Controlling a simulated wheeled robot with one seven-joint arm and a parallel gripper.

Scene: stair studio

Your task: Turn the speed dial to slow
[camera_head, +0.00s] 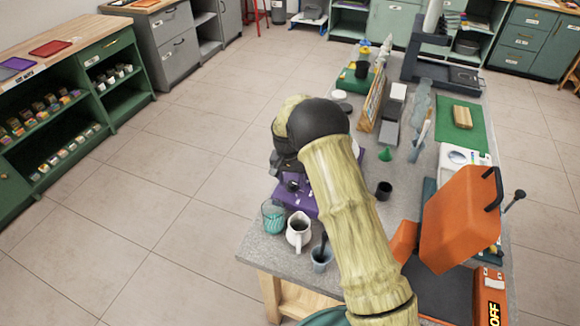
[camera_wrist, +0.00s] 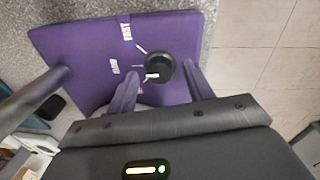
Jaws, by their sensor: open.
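The speed dial is a round black knob (camera_wrist: 160,68) with a white pointer mark, on a purple panel (camera_wrist: 75,50). In the wrist view the pointer faces left and slightly down. White tick lines and small labels stand left of the knob. The upper label seems to read FAST; the middle one is too small to read, and the lower area is partly covered by a finger. My gripper (camera_wrist: 161,72) is open, its two fingers on either side of the knob; I cannot tell whether they touch it. In the head view the purple panel (camera_head: 309,207) is partly hidden by my arm.
A teal glass (camera_head: 273,218), a white pitcher (camera_head: 298,232) and a grey cup (camera_head: 321,258) stand close in front of the panel on the grey tabletop. A small black cup (camera_head: 384,190) and an orange machine (camera_head: 462,220) stand to the right. Open floor lies left of the table.

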